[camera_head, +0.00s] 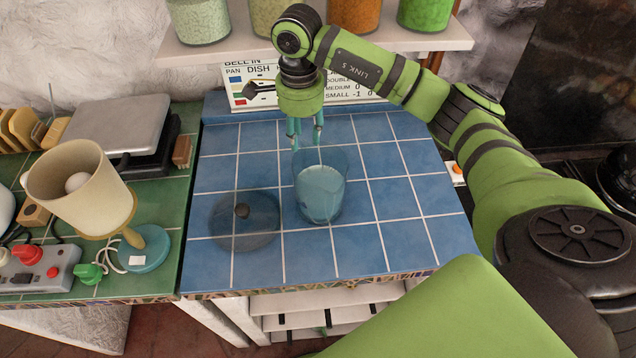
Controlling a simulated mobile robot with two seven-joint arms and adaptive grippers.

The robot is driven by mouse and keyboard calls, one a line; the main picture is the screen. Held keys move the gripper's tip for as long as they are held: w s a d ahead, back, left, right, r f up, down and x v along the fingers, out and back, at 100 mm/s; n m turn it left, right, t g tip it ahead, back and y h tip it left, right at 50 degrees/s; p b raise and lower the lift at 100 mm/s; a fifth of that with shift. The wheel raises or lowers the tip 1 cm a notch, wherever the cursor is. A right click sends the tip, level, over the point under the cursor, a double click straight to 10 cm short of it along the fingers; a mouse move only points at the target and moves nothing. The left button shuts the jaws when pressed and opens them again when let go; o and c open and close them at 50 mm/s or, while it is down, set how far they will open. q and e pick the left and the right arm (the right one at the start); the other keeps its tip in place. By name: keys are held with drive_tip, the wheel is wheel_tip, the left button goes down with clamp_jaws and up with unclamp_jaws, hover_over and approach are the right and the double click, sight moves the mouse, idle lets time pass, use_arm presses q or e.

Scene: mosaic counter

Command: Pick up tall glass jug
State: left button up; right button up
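The tall glass jug (322,195) stands upright on the blue tiled counter. It is clear, and its lower part looks pale blue. My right gripper (305,138) points down at the jug's far rim, with its two teal fingers apart and nothing seen between them. The fingertips overlap the rim in this view; I cannot tell if they touch it. My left gripper is not in view.
A round glass lid (243,222) with a dark knob lies left of the jug. A lamp (82,188), a switch box (38,268) and a grey press (118,125) crowd the green counter at left. A shelf (440,38) with jars hangs behind. Blue tiles (400,230) right of the jug are clear.

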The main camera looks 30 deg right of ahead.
drive_tip(key=f+p, duration=0.1)
drive_tip(key=f, duration=0.1)
drive_tip(key=f+p, duration=0.1)
drive_tip(key=shift+w+d+f, duration=0.1)
drive_tip(key=shift+w+f, duration=0.1)
drive_tip(key=shift+f, duration=0.55)
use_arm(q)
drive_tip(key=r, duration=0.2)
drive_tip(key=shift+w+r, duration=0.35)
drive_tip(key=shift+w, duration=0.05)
use_arm(e)
drive_tip(key=shift+c, duration=0.4)
clamp_jaws()
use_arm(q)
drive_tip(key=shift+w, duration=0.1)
use_arm(e)
drive_tip(key=shift+w+r, duration=0.15)
